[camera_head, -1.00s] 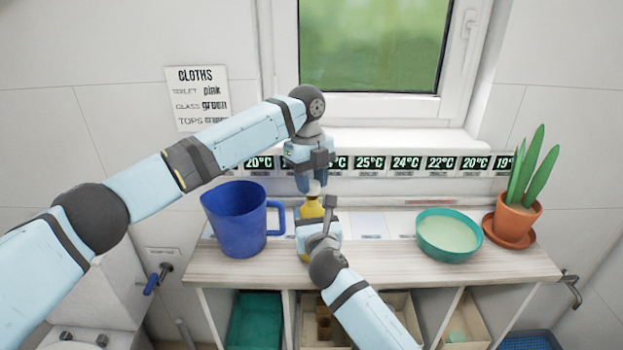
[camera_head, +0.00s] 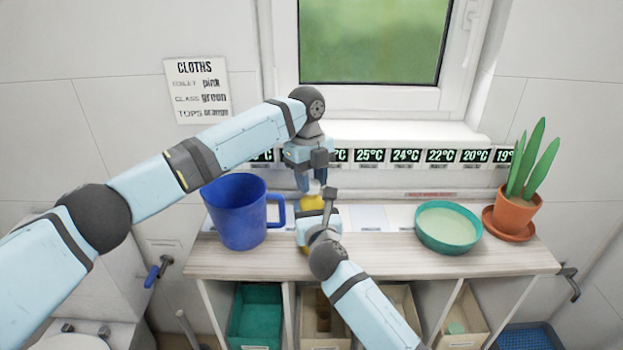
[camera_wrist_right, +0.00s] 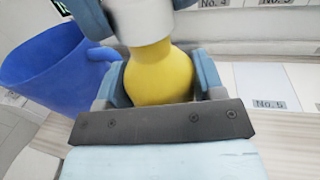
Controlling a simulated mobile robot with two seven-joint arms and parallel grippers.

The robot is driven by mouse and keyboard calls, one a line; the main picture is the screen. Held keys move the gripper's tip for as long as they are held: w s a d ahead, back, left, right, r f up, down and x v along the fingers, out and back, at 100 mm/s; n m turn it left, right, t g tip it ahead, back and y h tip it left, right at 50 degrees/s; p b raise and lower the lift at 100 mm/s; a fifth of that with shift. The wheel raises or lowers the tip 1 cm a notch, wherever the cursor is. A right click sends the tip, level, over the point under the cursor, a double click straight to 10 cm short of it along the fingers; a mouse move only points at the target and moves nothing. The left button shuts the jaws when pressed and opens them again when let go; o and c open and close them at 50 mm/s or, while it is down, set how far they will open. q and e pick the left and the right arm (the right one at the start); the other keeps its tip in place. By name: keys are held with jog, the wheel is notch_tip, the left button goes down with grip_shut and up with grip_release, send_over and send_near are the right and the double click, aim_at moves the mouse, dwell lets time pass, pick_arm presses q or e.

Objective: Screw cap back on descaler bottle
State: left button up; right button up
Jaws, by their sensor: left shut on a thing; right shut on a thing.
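The yellow descaler bottle (camera_head: 312,203) stands on the wooden counter, mostly hidden by my right gripper (camera_head: 316,222). In the right wrist view the bottle's rounded yellow body (camera_wrist_right: 160,76) sits between my right gripper's fingers (camera_wrist_right: 160,85), which are shut on it. The white cap (camera_wrist_right: 142,26) is at the bottle's top, with no gap showing between them; its threads cannot be seen. My left gripper (camera_head: 311,184) points down from above, shut on the cap. Its blue fingers (camera_wrist_right: 138,14) flank the cap in the wrist view.
A blue jug (camera_head: 235,215) stands close to the left of the bottle. A teal bowl (camera_head: 447,228) and a potted plant (camera_head: 516,212) stand to the right. A row of temperature labels (camera_head: 405,155) runs along the back wall. The counter (camera_head: 370,258) is free between bottle and bowl.

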pick_arm(q)
jog(key=shift+f, duration=0.6)
pick_arm(e)
grip_shut()
pick_arm(q)
jog(key=m, duration=0.6)
jog(key=shift+d+y, duration=0.1)
jog(key=shift+y, duration=0.3)
jog(key=m, duration=0.7)
jog(key=shift+m+y, duration=0.3)
jog(key=shift+y, duration=0.1)
jog(key=o, duration=0.9)
